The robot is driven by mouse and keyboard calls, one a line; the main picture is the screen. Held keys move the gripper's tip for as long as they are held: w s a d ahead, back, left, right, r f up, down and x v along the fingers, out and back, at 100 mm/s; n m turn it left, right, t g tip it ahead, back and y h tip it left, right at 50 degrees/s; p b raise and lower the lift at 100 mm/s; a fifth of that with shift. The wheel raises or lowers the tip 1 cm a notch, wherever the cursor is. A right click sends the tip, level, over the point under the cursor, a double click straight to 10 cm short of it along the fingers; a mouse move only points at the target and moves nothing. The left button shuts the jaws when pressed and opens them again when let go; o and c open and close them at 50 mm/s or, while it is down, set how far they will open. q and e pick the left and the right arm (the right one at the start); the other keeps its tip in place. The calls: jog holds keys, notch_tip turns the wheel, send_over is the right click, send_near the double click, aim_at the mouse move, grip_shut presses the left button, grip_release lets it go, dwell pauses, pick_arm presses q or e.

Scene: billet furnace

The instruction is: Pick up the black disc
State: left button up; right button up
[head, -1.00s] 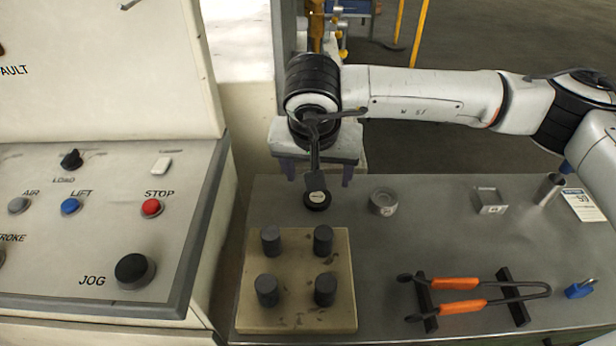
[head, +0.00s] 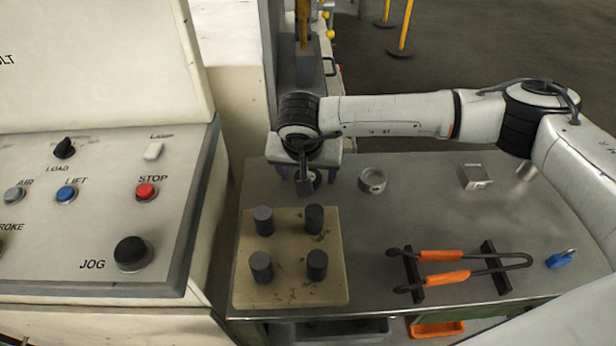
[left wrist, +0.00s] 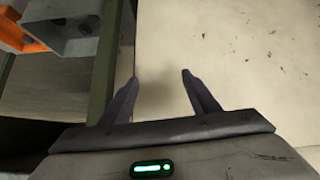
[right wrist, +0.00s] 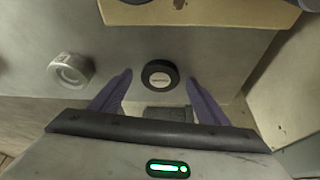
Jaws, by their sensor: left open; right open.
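The black disc (right wrist: 160,74), with a pale round label on top, lies flat on the grey table. In the right wrist view it sits just beyond and between the two open fingers of my right gripper (right wrist: 160,88), apart from both. In the head view the disc (head: 314,178) is partly hidden behind the right gripper (head: 306,178), which hangs over the table's back left part. My left gripper (left wrist: 158,78) is open and empty above a pale, speckled surface; it is not visible in the head view.
A tan block (head: 290,285) with several dark pegs stands in front of the disc. A grey ring (head: 372,180) lies to its right, also in the right wrist view (right wrist: 70,70). Orange-handled tongs (head: 440,256) rest front right. A control panel (head: 100,220) stands left.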

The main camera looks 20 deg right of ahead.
jog(key=shift+r, duration=0.15)
jog(key=c, duration=1.4)
